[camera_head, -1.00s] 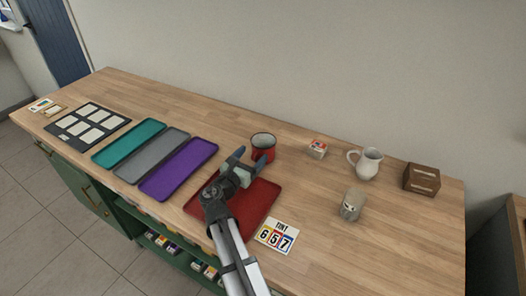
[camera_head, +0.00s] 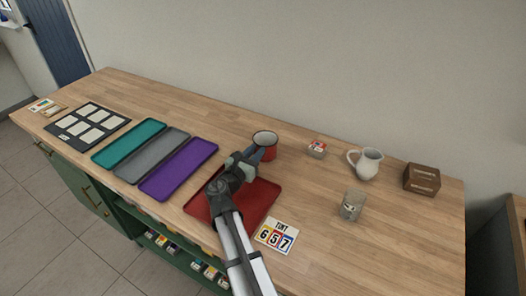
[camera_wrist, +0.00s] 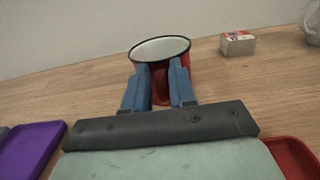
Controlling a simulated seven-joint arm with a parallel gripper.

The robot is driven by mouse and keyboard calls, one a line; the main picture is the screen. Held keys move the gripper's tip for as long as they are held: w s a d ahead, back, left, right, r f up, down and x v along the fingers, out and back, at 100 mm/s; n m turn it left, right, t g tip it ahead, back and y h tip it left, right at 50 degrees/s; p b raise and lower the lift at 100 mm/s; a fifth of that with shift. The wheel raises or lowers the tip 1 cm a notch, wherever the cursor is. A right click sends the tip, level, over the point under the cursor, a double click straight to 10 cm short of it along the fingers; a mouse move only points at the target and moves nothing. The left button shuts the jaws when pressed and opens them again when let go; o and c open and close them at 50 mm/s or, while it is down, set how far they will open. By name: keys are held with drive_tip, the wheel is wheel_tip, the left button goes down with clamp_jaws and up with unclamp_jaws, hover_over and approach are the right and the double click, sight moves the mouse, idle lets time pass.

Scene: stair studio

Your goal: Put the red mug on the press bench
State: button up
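The red mug (camera_head: 268,151) with a dark rim and pale inside stands upright on the wooden worktop, just behind the red tray. In the wrist view the mug (camera_wrist: 160,50) is straight ahead. My gripper (camera_head: 256,156) is low over the tray's back edge, reaching to the mug's near side. Its two blue fingers stand apart, with a red part of the mug showing between them. The fingertips overlap the mug in the picture, and I cannot tell whether they touch it. I cannot make out which surface is the press bench.
The red tray (camera_head: 262,199) lies under my arm, with purple (camera_head: 180,170), grey (camera_head: 152,155) and teal (camera_head: 129,143) trays to its left. To the right are a small box (camera_head: 317,149), a white jug (camera_head: 368,163), a grey tin (camera_head: 352,205), a brown box (camera_head: 421,179) and a number card (camera_head: 277,236).

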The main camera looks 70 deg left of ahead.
clamp_jaws()
idle(0.5)
wheel_tip(320, 180, up, 10)
drive_tip(key=shift+f, duration=0.15)
idle(0.9)
drive_tip(key=shift+s, duration=0.1)
